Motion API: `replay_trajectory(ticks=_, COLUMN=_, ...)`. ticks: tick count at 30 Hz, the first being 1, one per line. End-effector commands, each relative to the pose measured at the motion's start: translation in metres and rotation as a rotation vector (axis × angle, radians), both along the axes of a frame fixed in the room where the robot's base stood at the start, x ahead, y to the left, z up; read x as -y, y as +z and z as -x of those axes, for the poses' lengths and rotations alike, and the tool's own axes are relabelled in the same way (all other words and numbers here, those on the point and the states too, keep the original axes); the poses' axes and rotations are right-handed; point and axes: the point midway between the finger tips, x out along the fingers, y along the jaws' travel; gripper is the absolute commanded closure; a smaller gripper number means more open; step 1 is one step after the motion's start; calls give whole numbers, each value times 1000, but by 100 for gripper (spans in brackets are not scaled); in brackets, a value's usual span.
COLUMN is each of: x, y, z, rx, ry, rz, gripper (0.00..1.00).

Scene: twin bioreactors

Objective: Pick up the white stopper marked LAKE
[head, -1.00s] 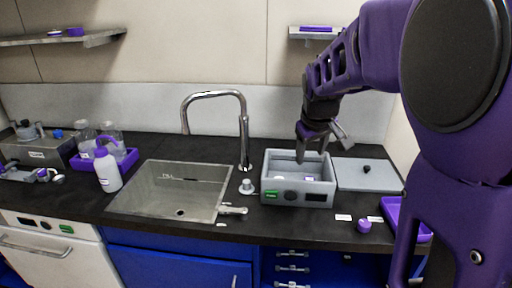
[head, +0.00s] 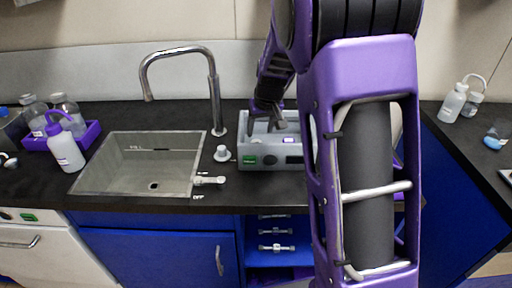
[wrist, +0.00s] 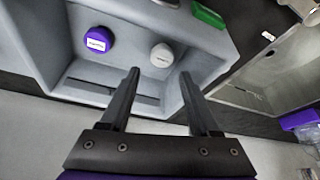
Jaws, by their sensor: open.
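A white stopper (wrist: 162,55) sits on the floor of a grey open-topped box in the wrist view; the marking on its top is too small to read. A purple stopper (wrist: 98,40) with a white label stands apart from it, to the left. My gripper (wrist: 160,75) is open and empty, its two fingers pointing at the white stopper, which shows between and just beyond the tips. In the head view my gripper (head: 268,115) is at the grey box (head: 252,152), and the white stopper cannot be made out there.
The box walls (wrist: 205,35) stand close around the stoppers. The sink (head: 120,185) and faucet (head: 213,95) are left of the box. A white knob (head: 222,153) stands between them. My arm hides the counter to the right.

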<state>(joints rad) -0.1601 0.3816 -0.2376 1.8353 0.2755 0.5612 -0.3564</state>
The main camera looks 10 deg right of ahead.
Motion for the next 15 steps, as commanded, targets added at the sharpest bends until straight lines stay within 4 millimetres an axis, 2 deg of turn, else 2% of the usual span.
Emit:
replay_trajectory(ticks=3, x=0, y=-13, z=-5, rx=-1, ry=0, rz=0, gripper=38)
replay_trajectory(ticks=8, x=-1, y=-21, z=-9, rx=1, ry=0, rz=0, gripper=38)
replay_trajectory(ticks=15, x=-6, y=-55, z=-22, rx=-1, ry=1, rz=1, gripper=38)
